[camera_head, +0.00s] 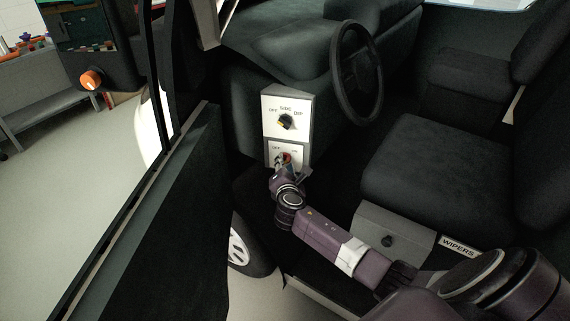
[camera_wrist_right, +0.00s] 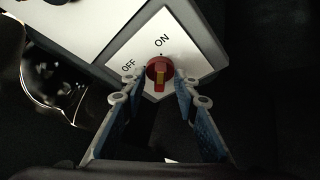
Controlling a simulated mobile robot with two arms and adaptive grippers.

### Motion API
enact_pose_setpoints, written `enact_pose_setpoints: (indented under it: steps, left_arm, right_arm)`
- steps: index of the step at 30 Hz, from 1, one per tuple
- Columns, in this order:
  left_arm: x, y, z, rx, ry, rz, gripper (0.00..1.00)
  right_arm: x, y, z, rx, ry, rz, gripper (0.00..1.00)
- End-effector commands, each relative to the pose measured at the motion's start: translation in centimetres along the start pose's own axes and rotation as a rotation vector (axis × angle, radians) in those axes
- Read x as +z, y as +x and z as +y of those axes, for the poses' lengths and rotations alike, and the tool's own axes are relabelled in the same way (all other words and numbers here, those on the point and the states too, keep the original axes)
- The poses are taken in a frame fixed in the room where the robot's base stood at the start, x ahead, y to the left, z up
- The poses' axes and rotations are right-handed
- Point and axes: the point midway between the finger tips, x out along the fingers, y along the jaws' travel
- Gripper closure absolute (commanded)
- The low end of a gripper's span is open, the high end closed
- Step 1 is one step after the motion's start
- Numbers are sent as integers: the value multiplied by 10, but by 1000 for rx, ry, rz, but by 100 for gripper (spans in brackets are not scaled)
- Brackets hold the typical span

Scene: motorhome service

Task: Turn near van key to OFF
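The van key switch is a red knob with a yellow bar (camera_wrist_right: 159,73) on a white plate (camera_wrist_right: 190,60) marked OFF and ON. Its yellow bar lies roughly in line with the ON label; which end is the pointer I cannot tell. In the head view the lower white plate (camera_head: 273,150) carries this red knob, partly hidden by my right gripper (camera_head: 285,166). In the wrist view my right gripper (camera_wrist_right: 159,90) is open, with its fingertips to either side of the knob and nothing clearly held. My left gripper is not in view.
Directly above is a white panel (camera_head: 298,104) with a black knob marked OFF, SIDE, DIP. The steering wheel (camera_head: 358,72) and seat (camera_head: 425,165) are to the right. The open door (camera_head: 165,220) stands left. A WIPERS box (camera_head: 395,238) is low down.

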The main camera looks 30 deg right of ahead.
Motion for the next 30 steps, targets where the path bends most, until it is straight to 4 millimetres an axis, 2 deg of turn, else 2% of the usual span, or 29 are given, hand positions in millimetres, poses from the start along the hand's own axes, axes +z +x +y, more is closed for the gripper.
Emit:
enact_pose_setpoints:
  steps: [10,18,30]
  left_arm:
    - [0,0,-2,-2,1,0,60]
    - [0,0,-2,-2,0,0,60]
    - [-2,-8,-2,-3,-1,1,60]
  right_arm:
    - [0,3,0,0,1,1,73]
    - [0,3,0,-1,1,1,100]
    - [1,2,3,-15,-36,1,100]
